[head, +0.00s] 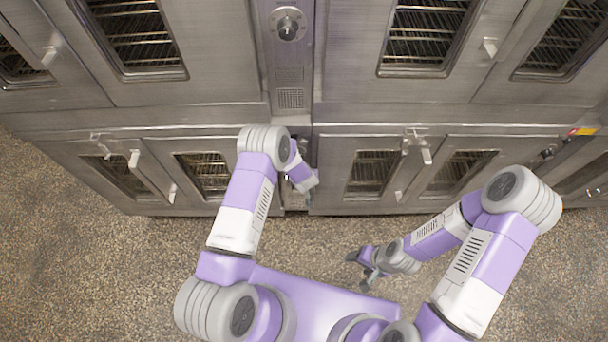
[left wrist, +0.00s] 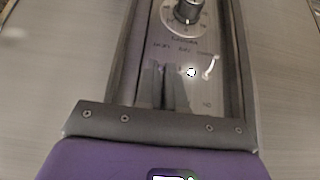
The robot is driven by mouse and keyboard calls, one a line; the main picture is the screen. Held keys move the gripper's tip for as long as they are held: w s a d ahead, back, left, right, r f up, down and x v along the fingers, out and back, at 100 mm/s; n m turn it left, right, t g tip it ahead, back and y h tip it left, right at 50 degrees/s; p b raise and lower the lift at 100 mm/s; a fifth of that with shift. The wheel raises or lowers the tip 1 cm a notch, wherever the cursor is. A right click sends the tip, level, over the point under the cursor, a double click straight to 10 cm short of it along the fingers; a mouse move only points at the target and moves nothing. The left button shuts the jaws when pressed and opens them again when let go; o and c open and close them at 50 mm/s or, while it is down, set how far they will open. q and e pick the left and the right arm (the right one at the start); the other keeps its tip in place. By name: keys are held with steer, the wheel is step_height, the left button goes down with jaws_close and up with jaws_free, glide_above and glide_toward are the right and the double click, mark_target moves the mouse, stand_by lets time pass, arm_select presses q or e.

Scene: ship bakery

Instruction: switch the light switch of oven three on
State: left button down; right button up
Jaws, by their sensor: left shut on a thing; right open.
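The control panel (left wrist: 225,95) of a lower oven fills the middle of the left wrist view. It bears a dial knob (left wrist: 187,12) at the top and a small bright white round spot (left wrist: 191,72) below. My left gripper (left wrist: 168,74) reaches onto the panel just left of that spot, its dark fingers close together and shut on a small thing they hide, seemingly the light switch. In the head view the left gripper (head: 305,192) is low at the oven fronts, between two lower doors. My right gripper (head: 365,272) is open and empty above the floor, away from the ovens.
Upper oven doors (head: 340,60) with windows flank a panel with a round knob (head: 288,27). Lower doors have handles that stick out, one right of my left gripper (head: 427,156). The speckled floor (head: 90,270) is clear.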

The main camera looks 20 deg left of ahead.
stand_by(0.3)
arm_select(q)
steer(key=c, duration=1.2)
jaws_free()
steer(key=shift+c, duration=0.2)
steer(key=p+v, duration=0.2)
steer(key=v, duration=0.5)
steer(key=shift+s+r, duration=0.15)
steer(key=shift+r, duration=0.05)
steer(key=shift+d, duration=0.1)
steer(key=s+d+r+g+h, duration=0.1)
steer(key=s+d+g+h, duration=0.1)
steer(key=s, duration=1)
steer(key=s+d+r+g+h, duration=0.2)
steer(key=s+d+g+h, duration=0.1)
steer(key=s, duration=1)
steer(key=shift+s+r+m+g+h, duration=0.15)
steer(key=shift+r+m+g+h, duration=0.15)
steer(key=shift+g+h, duration=0.15)
